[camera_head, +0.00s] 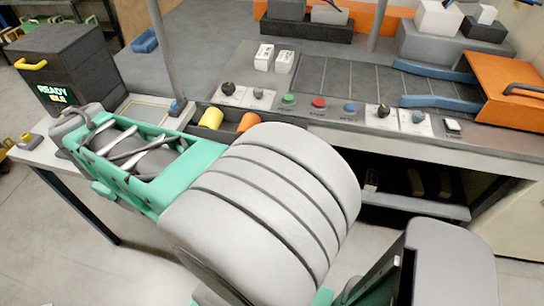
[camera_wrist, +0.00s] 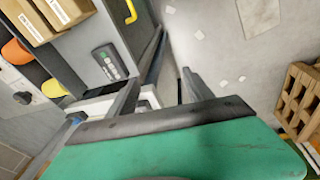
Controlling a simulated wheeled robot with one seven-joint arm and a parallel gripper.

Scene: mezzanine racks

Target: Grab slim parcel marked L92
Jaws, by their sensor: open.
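Two small light boxes (camera_head: 274,58) stand side by side on the bench behind the control buttons in the head view. Two brown labelled boxes (camera_wrist: 48,15) show at the top left of the wrist view. I cannot read L92 on any of them, and cannot tell which is the slim parcel. My gripper (camera_wrist: 168,72) is open in the wrist view, with its dark fingers apart and no parcel seen between them. It is well away from the labelled boxes. In the head view my arm reaches left over the bench's front edge and hides part of it.
A dark bin (camera_head: 68,68) with a yellow handle and a READY IDLE display stands at the left. Yellow (camera_head: 211,118) and orange (camera_head: 249,122) pieces sit in a front trough. Buttons and knobs line the bench. An orange chute (camera_head: 508,82) is at the right. A wooden pallet (camera_wrist: 299,100) stands on the floor.

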